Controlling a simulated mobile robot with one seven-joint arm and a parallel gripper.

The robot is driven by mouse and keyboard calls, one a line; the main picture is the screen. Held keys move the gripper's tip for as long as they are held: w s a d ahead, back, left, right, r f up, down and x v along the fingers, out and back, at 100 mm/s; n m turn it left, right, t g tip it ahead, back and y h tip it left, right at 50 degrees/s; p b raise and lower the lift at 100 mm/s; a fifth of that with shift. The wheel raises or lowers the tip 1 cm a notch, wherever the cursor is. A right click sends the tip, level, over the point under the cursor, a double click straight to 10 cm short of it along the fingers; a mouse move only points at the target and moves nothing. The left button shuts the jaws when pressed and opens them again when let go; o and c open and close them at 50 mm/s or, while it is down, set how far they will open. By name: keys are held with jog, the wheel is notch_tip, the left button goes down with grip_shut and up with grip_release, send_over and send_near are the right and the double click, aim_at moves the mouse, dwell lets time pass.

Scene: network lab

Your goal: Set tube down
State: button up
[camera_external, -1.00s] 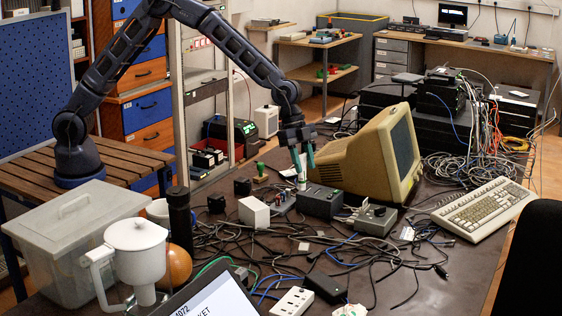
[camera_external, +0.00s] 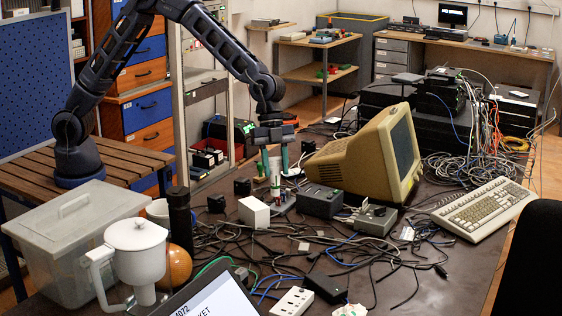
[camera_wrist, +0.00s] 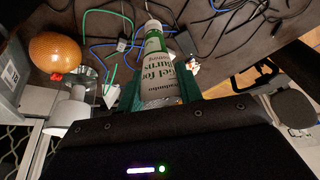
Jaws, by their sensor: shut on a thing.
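The tube is white with green print reading "Gel for Burns" and has a narrow tip. In the wrist view the tube (camera_wrist: 160,68) lies between the two green fingers of my gripper (camera_wrist: 160,88), which is shut on it. In the external view my gripper (camera_external: 275,168) points down over the far left part of the dark table, and the tube (camera_external: 275,186) hangs roughly upright below the fingers. Its lower end is close to small devices and cables. I cannot tell whether it touches the table.
A white box (camera_external: 254,212), a grey device (camera_external: 320,201) and many loose cables lie in front. A beige monitor (camera_external: 352,165) stands to the right. A lidded grey bin (camera_external: 60,245) is at the left.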

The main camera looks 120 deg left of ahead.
notch_tip(320, 180, down, 20)
jog(key=shift+d+r, duration=0.1)
jog(key=shift+d, duration=0.05)
dwell(0.5)
jog(key=o, duration=1.2)
